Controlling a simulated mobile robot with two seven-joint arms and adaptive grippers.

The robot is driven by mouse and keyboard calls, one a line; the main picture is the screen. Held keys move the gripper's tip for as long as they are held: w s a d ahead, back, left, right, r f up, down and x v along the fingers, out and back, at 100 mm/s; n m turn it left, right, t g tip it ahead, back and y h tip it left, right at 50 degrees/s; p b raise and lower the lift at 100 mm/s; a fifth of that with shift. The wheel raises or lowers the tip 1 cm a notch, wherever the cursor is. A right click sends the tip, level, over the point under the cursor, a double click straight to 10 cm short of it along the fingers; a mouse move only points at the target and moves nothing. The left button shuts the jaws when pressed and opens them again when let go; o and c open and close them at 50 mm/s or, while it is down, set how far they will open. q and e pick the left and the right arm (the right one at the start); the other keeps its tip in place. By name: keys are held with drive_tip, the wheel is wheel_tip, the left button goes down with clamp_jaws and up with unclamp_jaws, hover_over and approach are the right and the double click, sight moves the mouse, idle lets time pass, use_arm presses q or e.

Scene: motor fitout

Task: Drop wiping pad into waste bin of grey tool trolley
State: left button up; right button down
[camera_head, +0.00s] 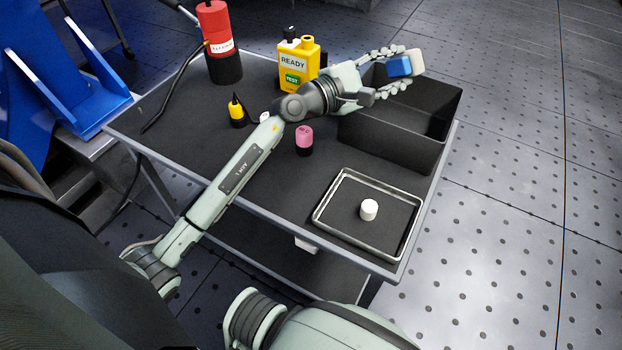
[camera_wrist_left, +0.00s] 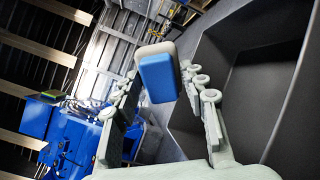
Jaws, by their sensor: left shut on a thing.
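The wiping pad (camera_head: 400,66) is a small block, blue on one side and off-white on the other. My left gripper (camera_head: 393,68) is shut on it above the back part of the waste bin. The pad also shows between the fingers in the left wrist view (camera_wrist_left: 158,78). The waste bin (camera_head: 392,137) is a black open-topped box at the right end of the grey tool trolley (camera_head: 262,184). The bin's wall shows at the right in the left wrist view (camera_wrist_left: 285,110). The arm hides part of the bin's left rim. My right gripper is not in view.
A metal-rimmed tray (camera_head: 345,229) with a white cylinder (camera_head: 369,209) lies in front of the bin.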

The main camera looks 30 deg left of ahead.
use_arm(q)
drive_tip(key=o, duration=1.1)
drive_tip(key=v, duration=1.2)
drive_tip(key=shift+s+a, duration=0.1)
drive_tip(key=shift+a, duration=0.05)
